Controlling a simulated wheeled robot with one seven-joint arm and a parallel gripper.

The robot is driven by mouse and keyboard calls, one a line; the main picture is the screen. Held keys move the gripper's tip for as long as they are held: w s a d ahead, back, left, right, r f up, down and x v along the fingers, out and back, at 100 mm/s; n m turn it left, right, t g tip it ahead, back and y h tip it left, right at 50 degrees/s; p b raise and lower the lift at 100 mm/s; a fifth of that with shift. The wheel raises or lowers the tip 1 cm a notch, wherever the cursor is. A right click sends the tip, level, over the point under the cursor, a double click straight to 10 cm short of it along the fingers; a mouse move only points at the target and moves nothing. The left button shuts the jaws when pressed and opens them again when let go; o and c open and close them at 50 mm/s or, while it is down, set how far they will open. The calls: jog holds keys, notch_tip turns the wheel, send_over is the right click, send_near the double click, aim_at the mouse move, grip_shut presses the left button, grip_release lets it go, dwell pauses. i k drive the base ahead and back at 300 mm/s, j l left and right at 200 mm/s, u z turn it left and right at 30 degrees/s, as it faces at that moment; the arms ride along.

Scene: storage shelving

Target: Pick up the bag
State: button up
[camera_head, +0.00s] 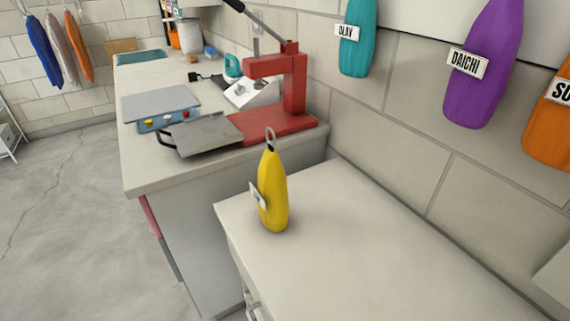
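A yellow bag (272,191) stands upright on a pale cabinet top (345,235), near its far left corner. It is long and narrow, with a grey loop at its top and a white name tag on its left side. The writing on the tag is too small to read. Similar bags hang on the tiled wall at the right: a teal one (358,52) tagged OLAV, a purple one (484,85) tagged DAICHI and an orange one (553,140) partly cut off by the frame edge. My gripper is not in view.
A red press (293,85) and a grey tray (207,134) stand on the higher counter (150,180) behind the bag. Blue, beige and orange items hang at the far left. The cabinet top right of the bag is clear, as is the floor (65,215) at left.

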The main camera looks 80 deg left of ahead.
aim_at(272, 195)
jog(key=u, duration=1.8)
jog(key=i+j, duration=0.1)
jog(key=j, duration=0.35)
jog(key=i+j, duration=0.1)
jog(key=j, duration=0.4)
jog(key=i+j+z, duration=0.1)
jog(key=j, duration=0.35)
